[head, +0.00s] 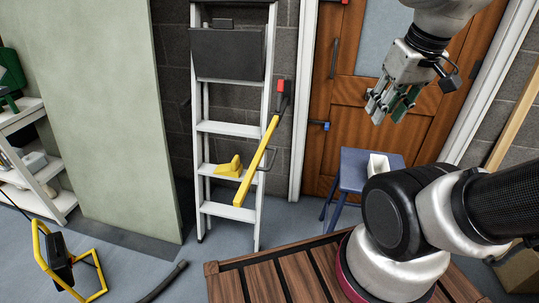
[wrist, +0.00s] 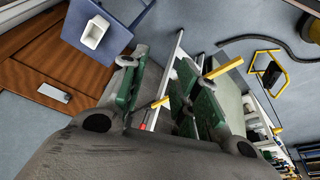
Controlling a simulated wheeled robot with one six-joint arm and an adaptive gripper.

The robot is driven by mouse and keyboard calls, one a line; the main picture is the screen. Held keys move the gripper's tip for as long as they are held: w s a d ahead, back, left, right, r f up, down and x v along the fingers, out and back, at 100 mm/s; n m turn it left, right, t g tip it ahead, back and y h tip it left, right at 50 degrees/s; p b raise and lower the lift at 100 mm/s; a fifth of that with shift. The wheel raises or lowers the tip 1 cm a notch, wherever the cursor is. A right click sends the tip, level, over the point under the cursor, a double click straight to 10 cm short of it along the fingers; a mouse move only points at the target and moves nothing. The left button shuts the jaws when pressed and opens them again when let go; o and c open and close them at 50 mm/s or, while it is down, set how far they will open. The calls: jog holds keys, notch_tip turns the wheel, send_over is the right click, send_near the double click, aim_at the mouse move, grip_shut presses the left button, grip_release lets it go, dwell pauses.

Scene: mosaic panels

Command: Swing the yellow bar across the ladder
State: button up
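The yellow bar (head: 258,160) hangs at the right side of the white ladder (head: 228,127), slanting down and left from a dark bracket with a red block (head: 281,86). Its lower end is in front of the lower steps. In the wrist view, the yellow bar (wrist: 225,68) passes partly behind a finger, and the ladder (wrist: 166,78) shows between the fingers. My gripper (head: 385,108) is at the upper right, in front of the wooden door, well apart from the bar. In the wrist view, its green-padded fingers (wrist: 162,92) are apart with nothing held.
A blue stool (head: 352,172) with a white container (head: 378,165) stands right of the ladder. A yellow object (head: 230,167) sits on a ladder step. A pale panel (head: 103,110) stands left. A yellow-framed floor item (head: 70,262) and a dark hose (head: 163,284) lie front left.

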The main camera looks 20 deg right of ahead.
notch_tip(320, 180, down, 5)
jog(key=w+d+m+g, duration=0.1)
jog(key=d+g, duration=0.1)
jog(key=g, duration=0.1)
jog(key=m+t+y, duration=0.4)
jog(key=t+y, duration=0.4)
jog(key=y, duration=0.6)
send_near(273, 157)
jog(key=x, duration=1)
jog(key=shift+s+a+f, duration=0.1)
jog(key=shift+f, duration=0.25)
jog(key=shift+c, duration=0.3)
